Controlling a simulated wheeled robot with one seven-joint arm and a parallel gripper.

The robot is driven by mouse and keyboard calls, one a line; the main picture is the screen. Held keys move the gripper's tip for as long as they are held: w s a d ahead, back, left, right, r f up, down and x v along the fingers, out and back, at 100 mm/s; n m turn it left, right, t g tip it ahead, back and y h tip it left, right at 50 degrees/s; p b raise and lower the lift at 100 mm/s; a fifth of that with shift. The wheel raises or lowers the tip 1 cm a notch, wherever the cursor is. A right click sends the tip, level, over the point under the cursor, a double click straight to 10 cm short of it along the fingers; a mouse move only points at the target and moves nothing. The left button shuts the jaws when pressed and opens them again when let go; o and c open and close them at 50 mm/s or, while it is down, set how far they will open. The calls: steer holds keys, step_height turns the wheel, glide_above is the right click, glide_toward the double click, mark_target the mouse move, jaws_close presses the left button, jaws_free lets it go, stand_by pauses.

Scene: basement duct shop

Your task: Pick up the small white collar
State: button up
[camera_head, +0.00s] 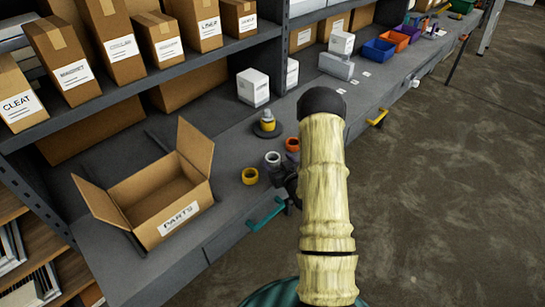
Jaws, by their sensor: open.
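A small white or pale grey collar (273,158) stands on the grey bench, near its front edge and right of the open parts box. A darker grey ring-like piece (276,172) is close in front of it. My gripper (291,186) shows only as a dark shape low beside these pieces, at the left edge of my cream-sleeved arm. It is open, and most of it is hidden behind the sleeve. I cannot tell whether it touches anything.
An orange ring (292,144) and a yellow ring (250,176) flank the collar. A yellow-topped dark piece (267,126) stands behind. The open cardboard parts box (168,226) is left. A teal handle (265,214) juts from the bench front. Shelves overhang the back.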

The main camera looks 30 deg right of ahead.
mark_target(270, 154)
steer(key=shift+w+f, duration=0.1)
steer(key=shift+w, duration=0.35)
steer(key=shift+w+p, duration=0.45)
steer(key=w+p, duration=0.1)
steer(key=w, duration=0.1)
steer(key=w+f, duration=0.1)
steer(key=w, duration=0.1)
steer(key=shift+w+a+f+p, duration=0.1)
steer(key=shift+a+f+p, duration=0.1)
steer(key=shift+p, duration=0.2)
steer(key=shift+d, duration=0.1)
steer(key=shift+d, duration=0.1)
steer(key=c, duration=1)
